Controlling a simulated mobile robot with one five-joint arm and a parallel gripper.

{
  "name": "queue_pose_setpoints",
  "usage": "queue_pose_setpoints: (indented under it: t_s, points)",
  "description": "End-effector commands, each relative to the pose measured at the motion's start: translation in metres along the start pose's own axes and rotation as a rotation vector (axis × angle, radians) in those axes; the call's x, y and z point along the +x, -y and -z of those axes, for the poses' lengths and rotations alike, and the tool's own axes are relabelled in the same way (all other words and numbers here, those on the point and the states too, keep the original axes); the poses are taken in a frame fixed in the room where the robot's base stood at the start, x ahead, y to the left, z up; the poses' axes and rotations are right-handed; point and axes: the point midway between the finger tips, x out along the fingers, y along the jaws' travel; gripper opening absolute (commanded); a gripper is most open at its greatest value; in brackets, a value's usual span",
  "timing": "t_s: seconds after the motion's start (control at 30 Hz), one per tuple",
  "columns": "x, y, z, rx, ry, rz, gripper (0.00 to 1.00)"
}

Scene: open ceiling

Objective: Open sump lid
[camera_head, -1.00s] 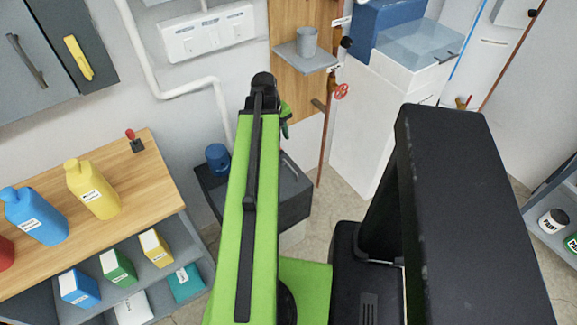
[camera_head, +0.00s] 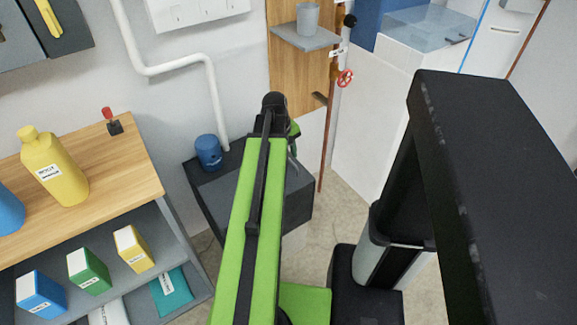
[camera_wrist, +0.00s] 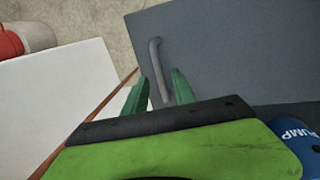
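The sump is a dark grey box (camera_head: 297,209) on the floor against the wall in the head view, partly hidden behind my green arm. Its grey lid (camera_wrist: 235,50) fills the upper right of the wrist view and looks closed. A thin grey bar handle (camera_wrist: 157,70) stands on the lid. My gripper (camera_wrist: 160,85) is open, its two green fingers apart, with the near end of the handle between them in the picture. I cannot tell whether they touch it. In the head view, the gripper (camera_head: 294,134) shows beyond the arm's end, above the lid.
A blue pump (camera_head: 208,151) stands at the box's back left; its labelled body shows in the wrist view (camera_wrist: 299,140). A wooden-topped shelf unit (camera_head: 120,160) with bottles is left. A white cabinet (camera_head: 370,135) and a copper pipe with red valve (camera_head: 345,78) are right.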

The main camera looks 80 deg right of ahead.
Motion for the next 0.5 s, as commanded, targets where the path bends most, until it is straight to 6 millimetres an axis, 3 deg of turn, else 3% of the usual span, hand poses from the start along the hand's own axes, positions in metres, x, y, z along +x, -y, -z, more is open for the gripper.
queue_pose_setpoints:
  t_s: [0.27, 0.5]
  points:
    - [0.0032, -0.0005, -0.0002, 0.0, 0.0, 0.0, 0.33]
    - [0.0032, -0.0007, -0.0003, 0.001, 0.0, 0.0, 0.02]
